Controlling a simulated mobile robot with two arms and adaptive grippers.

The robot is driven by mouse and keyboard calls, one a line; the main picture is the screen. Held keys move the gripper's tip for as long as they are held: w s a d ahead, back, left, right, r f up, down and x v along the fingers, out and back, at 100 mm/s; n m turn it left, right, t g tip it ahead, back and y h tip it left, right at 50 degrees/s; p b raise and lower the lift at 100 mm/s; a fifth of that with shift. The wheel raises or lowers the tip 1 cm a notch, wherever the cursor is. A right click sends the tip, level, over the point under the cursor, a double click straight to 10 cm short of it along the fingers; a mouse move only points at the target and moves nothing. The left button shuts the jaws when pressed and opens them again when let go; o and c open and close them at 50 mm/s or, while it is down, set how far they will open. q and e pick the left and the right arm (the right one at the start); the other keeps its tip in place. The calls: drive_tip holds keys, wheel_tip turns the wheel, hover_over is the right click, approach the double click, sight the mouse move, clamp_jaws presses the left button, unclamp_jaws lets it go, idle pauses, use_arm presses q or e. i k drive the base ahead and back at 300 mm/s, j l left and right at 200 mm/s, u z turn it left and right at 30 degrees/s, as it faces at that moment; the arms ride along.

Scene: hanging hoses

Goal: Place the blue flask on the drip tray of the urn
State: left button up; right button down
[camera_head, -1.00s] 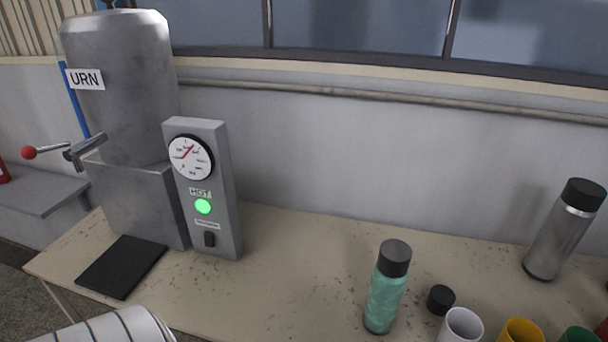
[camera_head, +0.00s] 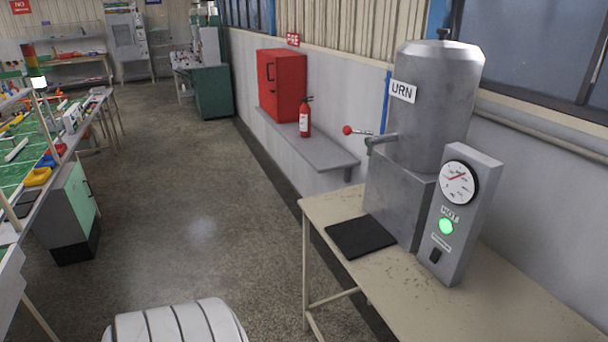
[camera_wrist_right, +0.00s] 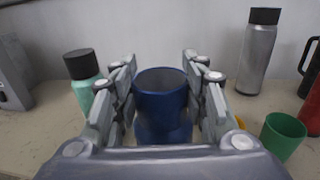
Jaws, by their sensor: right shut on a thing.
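The urn (camera_head: 428,105) is a grey metal cylinder on a box base, with a red-knobbed tap (camera_head: 375,136). Its flat black drip tray (camera_head: 360,237) lies on the table under the tap; its top is bare. My right gripper (camera_wrist_right: 160,82) shows only in the right wrist view. It is shut on the blue flask (camera_wrist_right: 162,103), a dark blue, open-topped vessel between the fingers. The flask's lower part is partly hidden by the gripper body. My left gripper is in neither current view.
A control panel (camera_head: 459,214) with gauge and green light stands beside the urn. In the wrist view are a teal bottle (camera_wrist_right: 84,80), a steel flask (camera_wrist_right: 258,52), a green cup (camera_wrist_right: 283,136) and a red item (camera_wrist_right: 312,112). A wall shelf (camera_head: 300,150) holds a fire extinguisher (camera_head: 305,118).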

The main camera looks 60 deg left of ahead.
sight(360, 233)
drive_tip(key=k+l+u, duration=0.15)
drive_tip(key=u, duration=0.85)
drive_tip(key=i+u, duration=0.1)
drive_tip(key=u, duration=0.3)
drive_tip(key=i+l+u, duration=0.1)
drive_tip(key=u, duration=0.3)
drive_tip(key=i+l+u, duration=0.1)
drive_tip(key=u, duration=0.3)
drive_tip(key=i+l+u, duration=0.4)
drive_tip(key=i+l, duration=0.05)
drive_tip(key=i, duration=0.1)
